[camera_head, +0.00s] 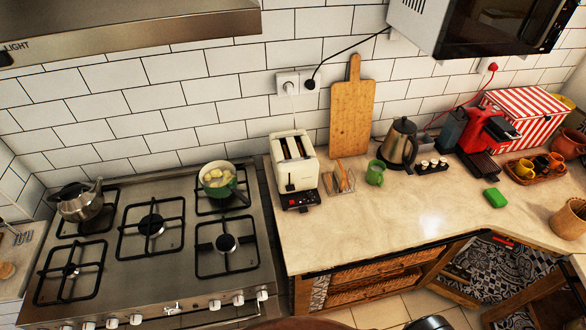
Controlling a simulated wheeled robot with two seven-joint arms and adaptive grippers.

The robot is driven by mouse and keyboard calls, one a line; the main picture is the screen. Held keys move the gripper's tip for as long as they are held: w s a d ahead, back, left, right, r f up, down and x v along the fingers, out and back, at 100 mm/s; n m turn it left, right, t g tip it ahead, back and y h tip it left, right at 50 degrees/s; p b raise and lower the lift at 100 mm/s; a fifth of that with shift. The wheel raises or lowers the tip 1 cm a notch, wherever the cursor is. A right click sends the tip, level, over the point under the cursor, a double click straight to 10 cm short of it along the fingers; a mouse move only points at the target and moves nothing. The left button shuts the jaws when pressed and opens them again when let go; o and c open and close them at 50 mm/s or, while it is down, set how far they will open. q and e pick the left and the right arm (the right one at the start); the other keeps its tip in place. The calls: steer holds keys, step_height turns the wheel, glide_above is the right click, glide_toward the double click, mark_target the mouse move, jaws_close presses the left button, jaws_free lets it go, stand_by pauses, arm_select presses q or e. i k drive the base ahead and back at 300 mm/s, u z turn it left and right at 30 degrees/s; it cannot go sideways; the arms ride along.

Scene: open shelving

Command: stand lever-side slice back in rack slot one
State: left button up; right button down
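A cream toaster (296,166) stands on the counter just right of the stove. Its two long top slots look dark, and I cannot tell whether a slice sits in either. A dark lever and a control panel with a red light are on its near end. A small rack (339,181) stands close to the toaster's right side, with what look like brown slices standing in it. The slices are too small to tell apart or to match to slots.
A wooden cutting board (352,108) leans on the tiled wall behind the rack. A green mug (375,172) and a kettle (399,143) stand to the right. A green pot (219,181) sits on the stove, left of the toaster. The front counter is clear.

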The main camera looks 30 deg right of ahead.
mark_target(331, 183)
steer(key=z, duration=1.95)
steer(key=k, duration=0.45)
steer(key=u, duration=1)
